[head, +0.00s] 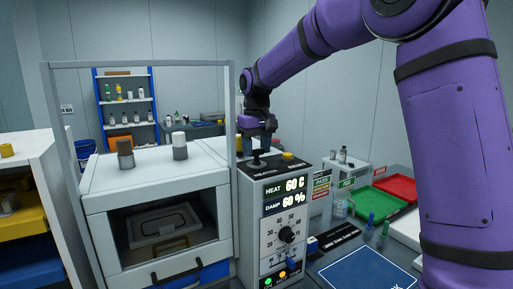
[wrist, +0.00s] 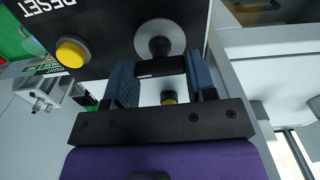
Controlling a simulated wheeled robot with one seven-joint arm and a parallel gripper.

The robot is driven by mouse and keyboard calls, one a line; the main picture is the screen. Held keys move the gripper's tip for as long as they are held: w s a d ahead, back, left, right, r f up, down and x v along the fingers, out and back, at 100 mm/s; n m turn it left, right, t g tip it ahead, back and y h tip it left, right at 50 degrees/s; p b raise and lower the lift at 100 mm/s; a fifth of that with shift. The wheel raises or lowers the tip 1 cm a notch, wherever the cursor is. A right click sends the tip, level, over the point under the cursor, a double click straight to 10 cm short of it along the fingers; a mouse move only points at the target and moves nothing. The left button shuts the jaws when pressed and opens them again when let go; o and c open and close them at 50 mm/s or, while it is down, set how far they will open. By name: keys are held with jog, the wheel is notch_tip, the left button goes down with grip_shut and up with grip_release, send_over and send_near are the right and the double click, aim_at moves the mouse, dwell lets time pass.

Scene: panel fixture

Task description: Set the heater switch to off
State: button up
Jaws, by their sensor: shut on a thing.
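The heater switch (head: 256,161) is a dark lever on a round base on top of the white control box, beside the HEATER label. In the wrist view the switch (wrist: 159,42) shows a black stem on a grey disc, with a black crossbar between my fingers. My gripper (head: 260,145) is above the box top, pointing down. In the wrist view my gripper (wrist: 161,72) has its two blue fingers on either side of the crossbar, shut on it. Which setting the lever points to cannot be told; finger contact is partly hidden in the head view.
A yellow RESET button (wrist: 71,53) is beside the switch on the box top. The box front has a display (head: 285,194) reading HEAT 60 C and DAMP 60 %, and a dial (head: 287,235). A glass-fronted cabinet (head: 150,190) stands left; red (head: 394,187) and green trays lie right.

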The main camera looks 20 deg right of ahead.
jog(key=n, duration=0.8)
jog(key=shift+n, duration=0.4)
jog(key=n, duration=0.4)
jog(key=shift+n, duration=2.2)
jog(key=shift+r, duration=0.1)
jog(key=o, duration=0.9)
jog(key=shift+o, duration=0.2)
notch_tip(320, 180, up, 11)
